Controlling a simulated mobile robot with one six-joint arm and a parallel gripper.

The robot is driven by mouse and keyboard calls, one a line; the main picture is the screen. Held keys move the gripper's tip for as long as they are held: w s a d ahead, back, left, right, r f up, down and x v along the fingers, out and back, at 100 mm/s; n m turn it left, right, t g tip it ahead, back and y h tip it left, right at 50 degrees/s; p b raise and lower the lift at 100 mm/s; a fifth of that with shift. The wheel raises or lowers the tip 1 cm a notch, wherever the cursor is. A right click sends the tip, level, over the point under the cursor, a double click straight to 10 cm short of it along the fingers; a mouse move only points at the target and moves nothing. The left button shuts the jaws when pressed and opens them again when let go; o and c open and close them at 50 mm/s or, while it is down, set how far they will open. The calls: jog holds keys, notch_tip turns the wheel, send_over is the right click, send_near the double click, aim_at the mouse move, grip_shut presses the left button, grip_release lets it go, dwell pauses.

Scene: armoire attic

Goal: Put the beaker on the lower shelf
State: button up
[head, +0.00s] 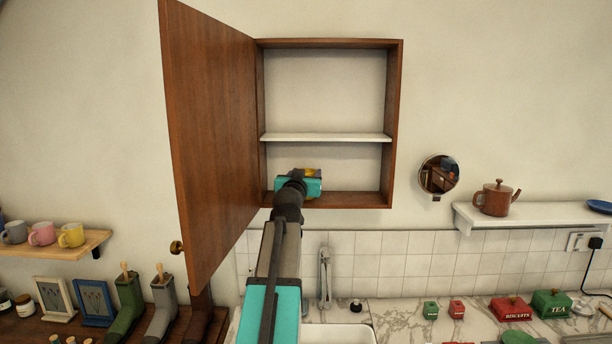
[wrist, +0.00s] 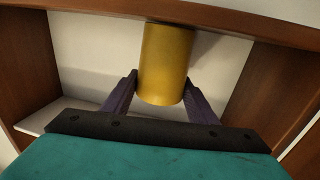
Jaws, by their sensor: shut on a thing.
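The beaker is a golden-yellow cylinder (wrist: 166,65), held between the two dark fingers of my gripper (wrist: 160,92) in the wrist view. My gripper is shut on the beaker inside the cabinet's lower compartment, below the white middle shelf (head: 325,138). The compartment's wooden floor (head: 350,199) shows in the head view. In the wrist view one end of the beaker is close to a wooden board (wrist: 235,22); I cannot tell if they touch.
The cabinet door (head: 212,130) stands open on the left, close to my arm. The right side wall (head: 392,125) bounds the cabinet. The upper compartment is empty. A round mirror (head: 439,174) and a shelf with a teapot (head: 494,198) are to the right.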

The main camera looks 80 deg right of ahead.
jog(key=shift+f, duration=0.15)
jog(key=o, duration=1.1)
jog(key=shift+r, duration=0.2)
jog(key=shift+a+f, duration=0.15)
jog(key=shift+a, duration=0.75)
jog(key=shift+w+a+b, duration=0.15)
jog(key=shift+a+b, duration=0.7)
jog(key=shift+a, duration=1.7)
jog(key=shift+w+a+b, duration=0.1)
jog(key=shift+a+b, duration=0.75)
jog(key=shift+a, duration=1.7)
